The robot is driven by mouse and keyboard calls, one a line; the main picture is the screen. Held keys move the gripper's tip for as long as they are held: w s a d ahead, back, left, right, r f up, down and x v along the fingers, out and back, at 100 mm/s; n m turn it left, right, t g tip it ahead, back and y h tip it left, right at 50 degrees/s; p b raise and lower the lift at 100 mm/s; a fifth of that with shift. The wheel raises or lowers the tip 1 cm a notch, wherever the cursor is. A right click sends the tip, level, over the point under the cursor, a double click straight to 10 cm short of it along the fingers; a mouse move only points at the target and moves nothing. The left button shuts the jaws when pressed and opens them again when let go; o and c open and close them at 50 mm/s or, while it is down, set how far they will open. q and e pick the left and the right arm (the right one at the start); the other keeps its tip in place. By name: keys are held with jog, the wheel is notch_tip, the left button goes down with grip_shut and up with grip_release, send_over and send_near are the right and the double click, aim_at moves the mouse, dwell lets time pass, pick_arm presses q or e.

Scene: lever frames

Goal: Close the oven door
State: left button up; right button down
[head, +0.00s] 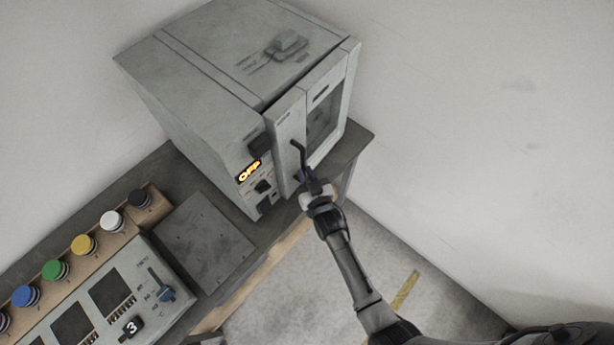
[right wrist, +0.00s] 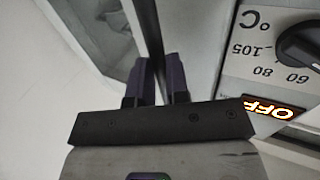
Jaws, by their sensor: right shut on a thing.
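The oven (head: 205,85) is a grey box at the back of the bench in the head view. Its windowed door (head: 290,135) is on the right-facing side, and a dark gap shows along the door's top edge, so it looks slightly ajar. My right gripper (head: 304,174) is shut on the dark door handle (head: 298,150). In the right wrist view, the purple fingers of my right gripper (right wrist: 159,82) stand on either side of the handle bar (right wrist: 149,30). My left gripper is not in view.
The oven's control panel (right wrist: 285,70) has a dial and a lit OFF display (head: 249,171). A console with several coloured buttons (head: 84,244) and a grey plate (head: 205,240) lie on the bench to the left. Open floor (head: 300,290) is below, and a bare wall stands right.

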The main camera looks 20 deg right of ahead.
jog(key=shift+a+r, duration=0.15)
jog(key=c, duration=1.2)
grip_release()
jog(key=shift+a, duration=0.1)
jog(key=shift+o, duration=0.5)
jog(key=shift+s, duration=0.1)
jog(key=s, duration=1.3)
jog(key=shift+s+b, duration=0.35)
jog(key=shift+b, duration=0.1)
